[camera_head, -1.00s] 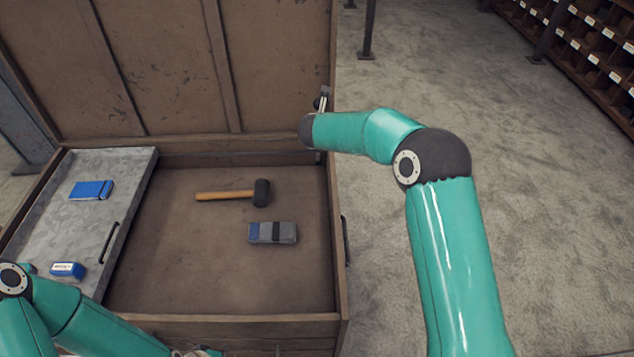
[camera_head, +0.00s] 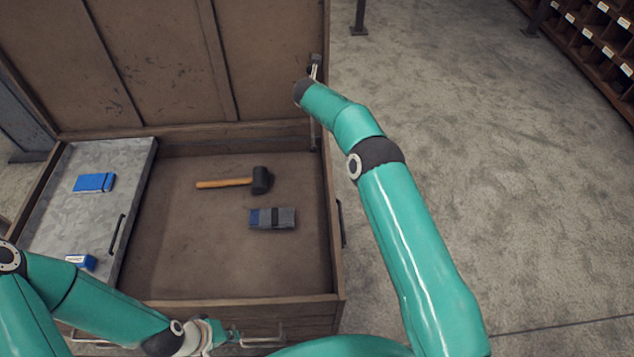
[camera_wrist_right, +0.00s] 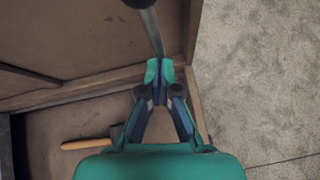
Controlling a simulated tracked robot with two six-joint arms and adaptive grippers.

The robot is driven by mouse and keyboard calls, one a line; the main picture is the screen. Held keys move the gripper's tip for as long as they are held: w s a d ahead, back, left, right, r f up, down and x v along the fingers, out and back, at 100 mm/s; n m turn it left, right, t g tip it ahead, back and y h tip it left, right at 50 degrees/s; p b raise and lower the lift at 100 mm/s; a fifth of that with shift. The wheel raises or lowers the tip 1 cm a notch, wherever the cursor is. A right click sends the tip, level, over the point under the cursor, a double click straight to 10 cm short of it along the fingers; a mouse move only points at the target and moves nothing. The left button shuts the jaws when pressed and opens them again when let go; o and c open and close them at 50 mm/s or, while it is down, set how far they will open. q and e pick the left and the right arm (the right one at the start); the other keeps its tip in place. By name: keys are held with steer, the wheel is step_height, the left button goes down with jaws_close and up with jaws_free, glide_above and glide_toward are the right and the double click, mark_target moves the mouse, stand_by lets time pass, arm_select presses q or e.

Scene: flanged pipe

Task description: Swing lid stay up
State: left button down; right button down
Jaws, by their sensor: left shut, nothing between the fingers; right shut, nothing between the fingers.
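The lid stay (camera_head: 312,135) is a thin grey rod at the right side of the chest, standing roughly upright beside the open lid (camera_head: 165,65). In the right wrist view the rod (camera_wrist_right: 152,30) has a dark end at the top and runs down to my right gripper (camera_wrist_right: 159,72). The right gripper's teal fingertips are shut at the rod; whether they touch it I cannot tell. In the head view my right wrist largely hides this gripper. My left gripper (camera_head: 228,335) is shut and empty low at the chest's front, near a front handle.
The wooden chest (camera_head: 334,240) holds a mallet (camera_head: 225,183) and a grey-blue block (camera_head: 272,218). A grey tray (camera_head: 130,165) with blue items lies at its left. Open floor (camera_head: 520,200) lies to the right, with shelving (camera_head: 600,35) beyond.

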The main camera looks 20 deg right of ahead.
steer(key=shift+w+d+r, duration=0.1)
steer(key=shift+w+r, duration=0.05)
steer(key=shift+r, duration=0.05)
